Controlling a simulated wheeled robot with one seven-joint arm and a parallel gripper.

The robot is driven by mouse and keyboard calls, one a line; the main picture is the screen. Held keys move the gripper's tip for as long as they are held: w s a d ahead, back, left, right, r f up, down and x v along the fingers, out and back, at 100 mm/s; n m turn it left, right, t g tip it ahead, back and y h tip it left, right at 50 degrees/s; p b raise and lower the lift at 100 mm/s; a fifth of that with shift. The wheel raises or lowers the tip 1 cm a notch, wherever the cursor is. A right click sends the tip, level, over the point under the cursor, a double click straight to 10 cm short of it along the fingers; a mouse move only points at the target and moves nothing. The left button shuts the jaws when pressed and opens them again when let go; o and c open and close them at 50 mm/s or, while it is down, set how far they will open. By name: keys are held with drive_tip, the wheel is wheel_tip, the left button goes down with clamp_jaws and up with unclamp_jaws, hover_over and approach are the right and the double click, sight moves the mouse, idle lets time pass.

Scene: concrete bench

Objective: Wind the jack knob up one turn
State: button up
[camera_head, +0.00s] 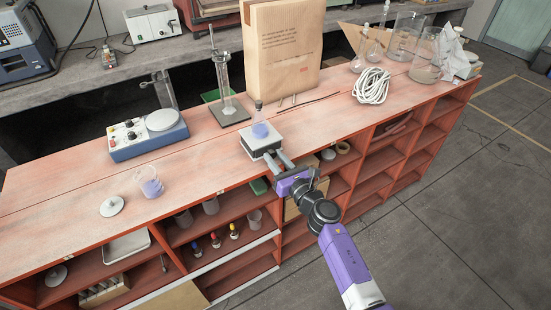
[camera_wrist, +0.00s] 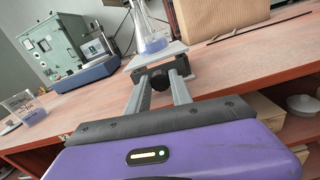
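The lab jack (camera_head: 259,145) stands near the front edge of the bench, with a light top plate. A flask (camera_head: 260,130) with blue-violet liquid rests upright on it; its lower part shows in the wrist view (camera_wrist: 152,42). The dark round jack knob (camera_wrist: 160,81) faces me in the wrist view; in the head view I cannot make it out. My gripper (camera_head: 277,161) reaches in from the front at knob height. Its two grey fingers (camera_wrist: 158,84) lie apart, one each side of the knob. They look open, without a clear grip on it.
A stand with a cylinder (camera_head: 227,95) and a paper bag (camera_head: 283,50) are behind the jack. Coiled white tubing (camera_head: 371,86) lies right. Open shelves (camera_head: 232,205) run below the bench front.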

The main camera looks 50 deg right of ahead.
clamp_jaws()
drive_tip(key=shift+m, duration=0.8)
drive_tip(key=o, duration=0.8)
unclamp_jaws()
drive_tip(key=shift+c, duration=0.2)
drive_tip(key=shift+s, duration=0.15)
drive_tip(key=v, duration=0.7)
drive_tip(key=shift+s, duration=0.3)
drive_tip(key=shift+a, duration=0.1)
